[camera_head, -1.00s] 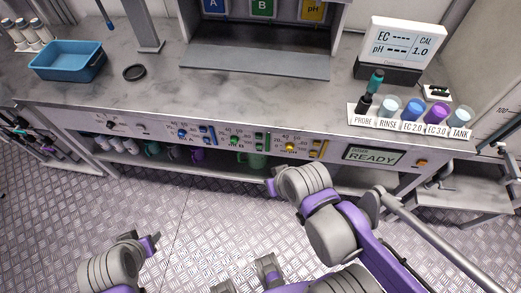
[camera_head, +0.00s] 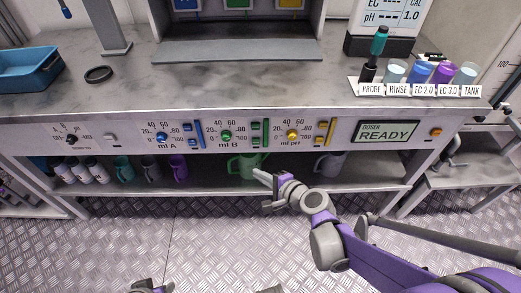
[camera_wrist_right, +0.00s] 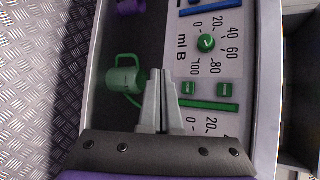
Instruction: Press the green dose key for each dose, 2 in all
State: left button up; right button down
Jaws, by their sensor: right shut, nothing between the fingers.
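The green keys are two small squares on the front panel beside the ml B dial (camera_head: 226,136). The upper green key (camera_head: 256,127) and lower green key (camera_head: 256,140) stand left of a green bar (camera_head: 266,133). In the right wrist view both keys show, one (camera_wrist_right: 189,88) nearer the fingertips and one (camera_wrist_right: 226,88) farther right. My right gripper (camera_head: 261,174) is shut and empty, below the ml B section and apart from the keys. Its fingertips also show in the wrist view (camera_wrist_right: 161,74). Part of my left gripper (camera_head: 155,287) shows at the bottom edge; its jaws are unclear.
The doser display (camera_head: 386,132) reads READY. Blue keys (camera_head: 188,134) and yellow keys (camera_head: 319,133) flank the green ones. A green jug (camera_head: 246,166) stands on the shelf under the panel. Labelled cups stand on the bench's right side. The floor in front is clear.

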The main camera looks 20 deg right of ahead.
jog(key=shift+w+d, duration=0.1)
jog(key=shift+w, duration=0.05)
send_near(253, 145)
jog(key=shift+s+a+b+x, duration=0.1)
jog(key=shift+a+b+x, duration=0.05)
jog(key=shift+x, duration=0.7)
jog(key=shift+s+a+b+x, duration=0.1)
jog(key=shift+a+x, duration=0.05)
jog(key=shift+x, duration=0.7)
jog(key=shift+s+a+b+x, duration=0.1)
jog(key=shift+a+b+x, duration=0.05)
jog(key=shift+x, duration=0.7)
jog(key=shift+f, duration=0.2)
jog(key=shift+w+d, duration=0.15)
jog(key=shift+w, duration=0.25)
jog(key=shift+w+d, duration=0.1)
jog(key=shift+w, duration=0.3)
dwell(0.7)
jog(key=shift+s, duration=0.1)
jog(key=shift+s+a, duration=0.25)
jog(key=shift+s, duration=0.5)
